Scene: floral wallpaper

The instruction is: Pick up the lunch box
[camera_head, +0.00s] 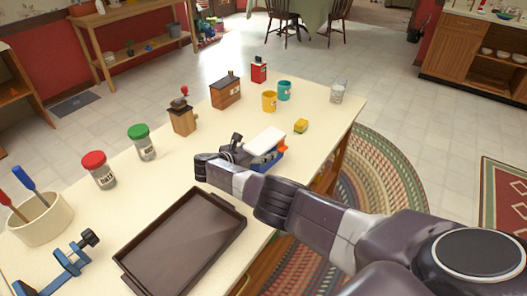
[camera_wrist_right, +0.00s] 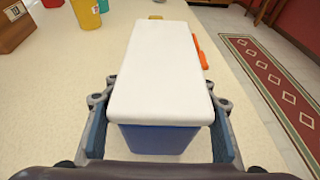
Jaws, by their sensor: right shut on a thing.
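The lunch box (camera_head: 267,145) has a white lid, a blue body and an orange part on its side. It is near the table's right side in the head view. In the right wrist view the lunch box (camera_wrist_right: 162,75) fills the middle, between the two fingers. My right gripper (camera_head: 240,152) is shut on the lunch box, with one finger along each side; its fingers show in the wrist view (camera_wrist_right: 160,140). Whether the box touches the table is hard to tell. My left gripper is not in view.
The cream table (camera_head: 205,165) holds a dark tray (camera_head: 185,243) in front. A yellow sponge (camera_head: 300,126), a yellow mug (camera_head: 269,101), a teal mug (camera_head: 284,90) and a glass (camera_head: 338,90) stand beyond the box. Red-lidded (camera_head: 98,170) and green-lidded (camera_head: 142,142) jars stand left.

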